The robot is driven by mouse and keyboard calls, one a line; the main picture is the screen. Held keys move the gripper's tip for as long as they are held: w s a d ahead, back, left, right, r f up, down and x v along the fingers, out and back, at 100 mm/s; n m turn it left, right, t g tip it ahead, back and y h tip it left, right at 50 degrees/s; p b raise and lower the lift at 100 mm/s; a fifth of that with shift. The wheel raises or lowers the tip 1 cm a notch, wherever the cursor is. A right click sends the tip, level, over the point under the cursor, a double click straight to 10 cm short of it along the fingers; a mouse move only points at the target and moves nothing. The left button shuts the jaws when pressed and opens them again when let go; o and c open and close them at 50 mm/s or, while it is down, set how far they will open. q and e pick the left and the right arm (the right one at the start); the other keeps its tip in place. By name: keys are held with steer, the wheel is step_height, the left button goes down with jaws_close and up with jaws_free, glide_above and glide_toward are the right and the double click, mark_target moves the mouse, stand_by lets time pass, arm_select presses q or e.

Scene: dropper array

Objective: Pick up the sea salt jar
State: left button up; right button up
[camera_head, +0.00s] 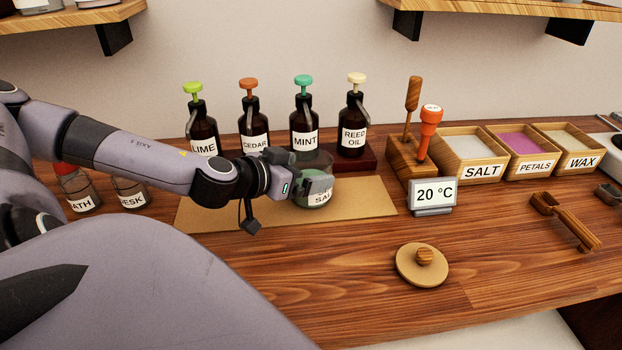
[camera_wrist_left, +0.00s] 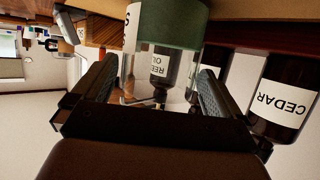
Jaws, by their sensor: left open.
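The sea salt jar (camera_head: 322,199) is a clear glass jar with green contents and a partly hidden white label. It stands upright on a tan mat (camera_head: 358,200), in front of the mint bottle. My left gripper (camera_head: 318,184) reaches it from the left and covers part of its front and left side. In the left wrist view the jar (camera_wrist_left: 172,24) shows at the top, and its clear glass reaches down between the two fingers of the left gripper (camera_wrist_left: 158,72). The fingers are open, one on each side of the glass. Contact cannot be told. My right gripper is not in view.
Pump bottles for lime (camera_head: 203,125), cedar (camera_head: 254,125), mint (camera_head: 304,120) and reed oil (camera_head: 353,122) stand close behind the jar. A temperature display (camera_head: 432,195) stands to the right. A round wooden lid (camera_head: 422,264) lies in front, with clear tabletop around it.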

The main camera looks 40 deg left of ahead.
arm_select(q)
steer(key=shift+p+x, duration=0.35)
steer(key=shift+x, duration=0.95)
steer(key=c, duration=1.2)
steer(key=shift+r, duration=0.15)
